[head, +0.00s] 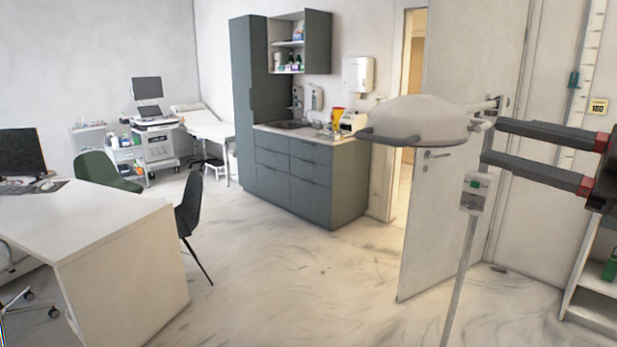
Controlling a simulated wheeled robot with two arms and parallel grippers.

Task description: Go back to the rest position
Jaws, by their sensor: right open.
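My right gripper (490,142) reaches in from the right edge with its two long dark fingers apart, one above the other, pointing left. No object shows held between the fingers. The fingertips overlap the stand of a grey examination lamp (420,118) in the picture; I cannot tell whether they touch it. My left gripper is not in view.
The lamp's pole (460,265) stands close in front, left of my right gripper. A door (445,200) stands open behind it. A white desk (110,235) and a dark chair (188,205) are at left. A grey cabinet (300,180) stands behind. The middle floor is clear.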

